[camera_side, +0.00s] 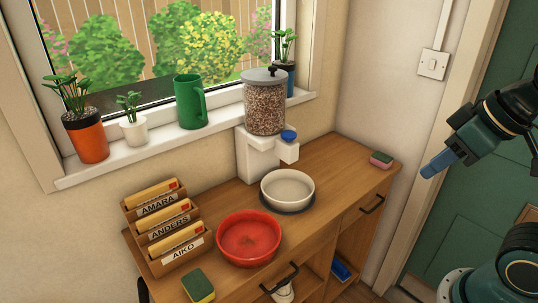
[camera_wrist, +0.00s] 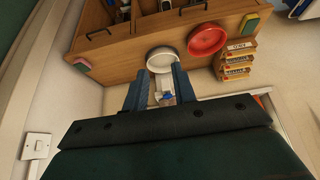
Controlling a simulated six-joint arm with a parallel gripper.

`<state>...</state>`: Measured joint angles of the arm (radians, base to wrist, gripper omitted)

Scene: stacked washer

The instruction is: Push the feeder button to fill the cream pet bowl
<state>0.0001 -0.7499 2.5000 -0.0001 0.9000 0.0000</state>
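The cream pet bowl (camera_side: 288,188) stands on a dark round mat on the wooden cabinet, below the feeder, and looks empty. The feeder has a clear hopper (camera_side: 265,104) full of brown kibble on a white base (camera_side: 250,155). Its blue button (camera_side: 289,135) is on a white block at the front. My gripper (camera_side: 426,171) is in the air to the right, well apart from the feeder. In the wrist view my two blue fingers (camera_wrist: 160,70) are apart with nothing held. The bowl (camera_wrist: 161,60) and part of the button (camera_wrist: 168,95) show between them.
A red bowl (camera_side: 248,239) is beside the cream bowl. A letter rack (camera_side: 165,228), a yellow-green sponge (camera_side: 198,287) and a pink sponge (camera_side: 381,159) are on the cabinet. Potted plants and a green jug (camera_side: 189,103) line the windowsill. Air between gripper and feeder is clear.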

